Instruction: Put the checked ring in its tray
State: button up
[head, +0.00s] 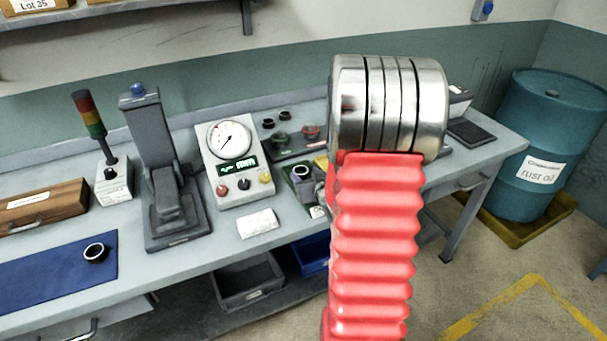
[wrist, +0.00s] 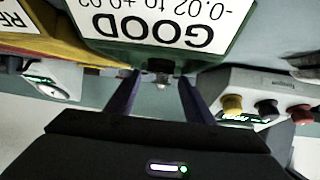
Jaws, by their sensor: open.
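Nothing marks which ring is the checked one. In the wrist view the green tray (wrist: 110,55) fills the upper middle, with an upside-down white label reading GOOD, -0.02 to +0.02. My gripper (wrist: 155,82) is open, its two dark fingers apart and pointing toward this tray. No ring shows clearly between them.
The gauge box (head: 233,160) with dial and buttons stands left of the trays. A yellow tray (wrist: 40,35) adjoins the green one. Two small dark rings (head: 284,115) lie at the back. A grey stand (head: 160,170) and signal lamp (head: 100,150) stand further left.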

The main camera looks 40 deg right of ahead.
jog(key=shift+v, duration=4.15)
jog(key=shift+f, duration=0.1)
jog(key=shift+w+a+r, duration=0.25)
jog(key=shift+a+r, duration=0.05)
jog(key=s+a+r+n+g+y, duration=0.15)
jog(key=a+r, duration=0.25)
jog(key=a, duration=0.4)
jog(key=a+r+g+h, duration=0.1)
jog(key=a+r+g, duration=0.1)
jog(key=a+r, duration=0.35)
jog(key=s+a+r+n+g+y, duration=0.1)
jog(key=s+a+y, duration=0.1)
jog(key=s+a, duration=0.4)
jog(key=s+a+r+n+g+y, duration=0.1)
jog(key=s+a+n+g+y, duration=0.1)
jog(key=s+a, duration=0.5)
jog(key=a, duration=0.6)
jog(key=shift+s, duration=0.15)
